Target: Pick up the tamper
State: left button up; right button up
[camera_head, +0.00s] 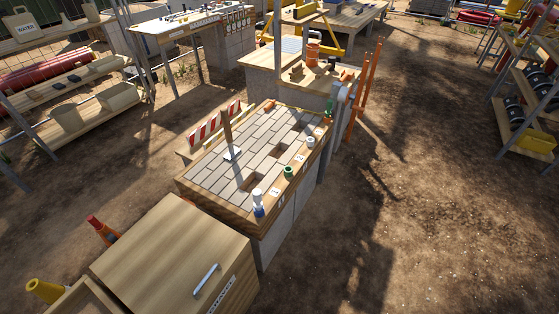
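A tamper-like tool (227,131) stands upright on the far left part of the paved bench top in the head view. It has a brown upright handle and a pale flat plate (232,154) at its foot, which rests on the grey pavers. The bench (215,211) has a wooden edge and a surface of grey pavers (215,177) with a few dark gaps. Neither my left nor my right gripper is in view.
A wooden cabinet (165,250) stands in front of the bench. A blue-and-white bottle (258,204) and a green cup (290,172) stand along the bench's right edge. A red-and-white barrier (215,122) stands behind it. Open dirt ground (430,220) lies to the right.

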aim_at(233, 152)
jog(key=i+l+u, duration=0.1)
jog(key=i+l, duration=0.35)
jog(key=l, duration=0.25)
jog(key=i+l+u, duration=0.15)
jog(key=l, duration=0.2)
jog(key=i+l+u, duration=0.1)
jog(key=i+l, duration=0.15)
jog(key=l, duration=0.15)
